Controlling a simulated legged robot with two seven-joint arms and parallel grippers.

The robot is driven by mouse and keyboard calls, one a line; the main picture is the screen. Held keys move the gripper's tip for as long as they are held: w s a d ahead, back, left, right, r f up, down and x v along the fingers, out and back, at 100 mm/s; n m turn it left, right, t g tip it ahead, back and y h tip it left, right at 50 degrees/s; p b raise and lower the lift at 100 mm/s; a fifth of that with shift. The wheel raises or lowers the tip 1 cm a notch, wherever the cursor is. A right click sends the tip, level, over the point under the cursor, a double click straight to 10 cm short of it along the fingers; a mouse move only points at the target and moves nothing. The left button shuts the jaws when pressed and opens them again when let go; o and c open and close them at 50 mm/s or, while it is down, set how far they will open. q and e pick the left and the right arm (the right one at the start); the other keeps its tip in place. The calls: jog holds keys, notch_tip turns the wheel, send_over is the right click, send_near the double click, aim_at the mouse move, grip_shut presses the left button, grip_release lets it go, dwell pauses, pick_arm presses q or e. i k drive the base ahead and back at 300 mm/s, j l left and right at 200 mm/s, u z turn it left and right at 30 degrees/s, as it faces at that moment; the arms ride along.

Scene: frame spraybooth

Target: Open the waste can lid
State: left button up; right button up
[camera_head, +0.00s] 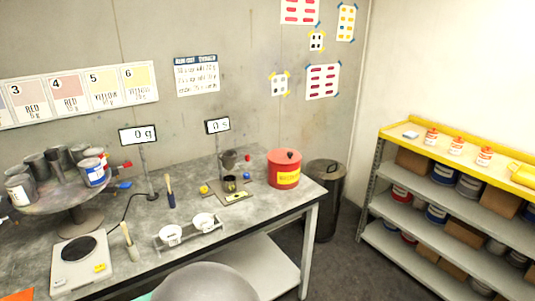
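A red can (284,174) with a yellow label stands upright near the right end of the grey workbench (240,215). Its red lid (285,156) has a dark knob and sits on the can, shut. A tall dark bin (326,195) stands on the floor just past the bench's right end. Its top has a handle, and the bench hides part of its lower body. The label is too small to read, so I cannot tell for sure which of the two is the waste can. Neither of my grippers is in view.
A turntable with several tins (70,180) stands at the bench's left. A scale (82,262), brushes, white cups (203,221) and a small stand (230,188) are also on the bench. A yellow-edged shelf (455,150) stands right, with clear floor (350,265) before it.

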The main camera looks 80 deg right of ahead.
aim_at(283, 156)
jog(key=z, duration=2.7)
jog(key=i+z, duration=0.15)
